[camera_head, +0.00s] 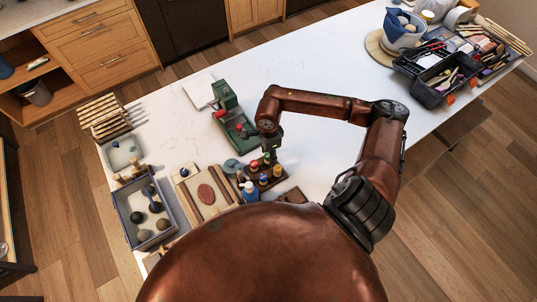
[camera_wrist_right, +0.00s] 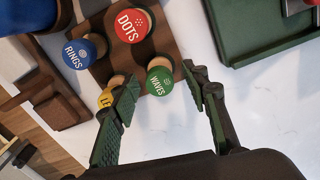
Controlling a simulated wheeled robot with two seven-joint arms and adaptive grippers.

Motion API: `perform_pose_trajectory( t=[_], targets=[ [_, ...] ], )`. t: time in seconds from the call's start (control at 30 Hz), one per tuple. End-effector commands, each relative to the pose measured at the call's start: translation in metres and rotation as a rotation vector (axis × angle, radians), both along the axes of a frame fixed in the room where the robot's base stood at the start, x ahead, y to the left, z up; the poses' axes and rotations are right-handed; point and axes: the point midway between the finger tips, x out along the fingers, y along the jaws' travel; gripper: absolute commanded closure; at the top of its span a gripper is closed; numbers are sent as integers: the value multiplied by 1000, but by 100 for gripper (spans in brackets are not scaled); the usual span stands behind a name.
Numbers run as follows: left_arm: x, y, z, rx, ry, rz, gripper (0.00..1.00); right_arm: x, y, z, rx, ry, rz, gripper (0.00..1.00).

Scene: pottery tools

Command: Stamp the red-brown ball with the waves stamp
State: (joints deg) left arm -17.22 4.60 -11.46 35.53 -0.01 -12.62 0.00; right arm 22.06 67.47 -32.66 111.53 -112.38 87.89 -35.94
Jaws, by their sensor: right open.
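The waves stamp (camera_wrist_right: 160,82) has a round green top lettered WAVES and stands in a dark wooden rack (camera_head: 262,184). My right gripper (camera_wrist_right: 163,77) is above the rack; it also shows in the head view (camera_head: 269,152). Its fingers are open, with the green top showing between their tips, nearer the left finger in the wrist view. I cannot tell whether they touch it. A red-brown round piece (camera_head: 206,193) lies on a pale board (camera_head: 190,188) left of the rack; it looks rather flat. My left gripper is not in view.
Beside the waves stamp are the red DOTS stamp (camera_wrist_right: 132,25), the blue RINGS stamp (camera_wrist_right: 84,50) and a yellow-topped stamp (camera_wrist_right: 105,98), partly hidden by a finger. A green press (camera_head: 238,130) stands behind the rack. A grey bin (camera_head: 127,220) holds several balls.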

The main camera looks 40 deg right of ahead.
Motion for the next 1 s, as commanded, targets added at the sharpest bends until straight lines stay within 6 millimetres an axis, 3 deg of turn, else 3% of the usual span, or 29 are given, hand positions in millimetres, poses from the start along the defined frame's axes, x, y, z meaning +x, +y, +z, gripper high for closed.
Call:
perform_pose_trajectory(
  t=[0.23, 0.7, 1.0],
  targets=[
    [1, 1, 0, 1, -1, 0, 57, 1, -1, 15, -2, -1, 0, 58],
    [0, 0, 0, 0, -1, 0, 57, 1, 0, 104, -1, -3, 1, 58],
    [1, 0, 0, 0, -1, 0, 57, 0, 0, 120, -1, 0, 0, 58]
  ],
)
